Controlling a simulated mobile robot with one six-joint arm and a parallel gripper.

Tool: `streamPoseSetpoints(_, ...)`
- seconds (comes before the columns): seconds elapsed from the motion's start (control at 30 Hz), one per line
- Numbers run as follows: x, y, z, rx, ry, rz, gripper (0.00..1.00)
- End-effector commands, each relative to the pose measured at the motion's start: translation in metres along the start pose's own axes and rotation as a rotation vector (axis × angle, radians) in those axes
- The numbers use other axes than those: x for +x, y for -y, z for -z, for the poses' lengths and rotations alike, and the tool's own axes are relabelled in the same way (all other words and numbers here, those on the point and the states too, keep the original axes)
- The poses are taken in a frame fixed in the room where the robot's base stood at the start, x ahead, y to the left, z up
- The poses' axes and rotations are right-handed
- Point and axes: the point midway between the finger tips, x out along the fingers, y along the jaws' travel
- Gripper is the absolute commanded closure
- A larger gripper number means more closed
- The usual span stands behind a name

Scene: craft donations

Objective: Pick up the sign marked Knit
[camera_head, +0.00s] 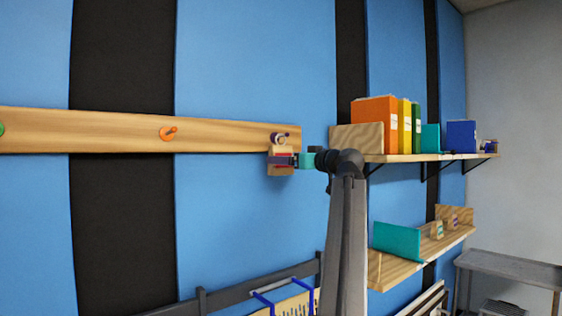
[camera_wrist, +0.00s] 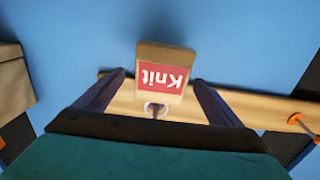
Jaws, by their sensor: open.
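The sign marked Knit (camera_wrist: 167,56) is a small wooden block with a red label and white letters, upside down in the wrist view. In the head view the sign (camera_head: 281,171) hangs below a purple and white peg (camera_head: 281,139) at the right end of a wooden rail (camera_head: 225,136). My gripper (camera_wrist: 158,77) is open, with one dark finger on each side of the sign. In the head view my gripper (camera_head: 283,160) partly covers the sign's front. I cannot tell whether the fingers touch it.
An orange peg (camera_head: 168,133) is further left on the rail. To the right, an upper shelf (camera_head: 410,158) holds coloured binders (camera_head: 375,123) and boxes. A lower shelf (camera_head: 388,275) holds a teal panel (camera_head: 397,241) and small wooden blocks. A grey table (camera_head: 512,268) stands at the far right.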

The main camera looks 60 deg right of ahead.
Motion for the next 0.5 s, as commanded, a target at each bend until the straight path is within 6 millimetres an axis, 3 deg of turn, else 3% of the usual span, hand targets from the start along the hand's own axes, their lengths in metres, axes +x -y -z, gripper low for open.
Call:
streamPoseSetpoints(0.23,0.028,0.002,0.002,0.001,0.001,0.0,0.11)
streamPoseSetpoints(0.5,0.037,0.003,0.0,-0.001,0.001,-0.001,0.11)
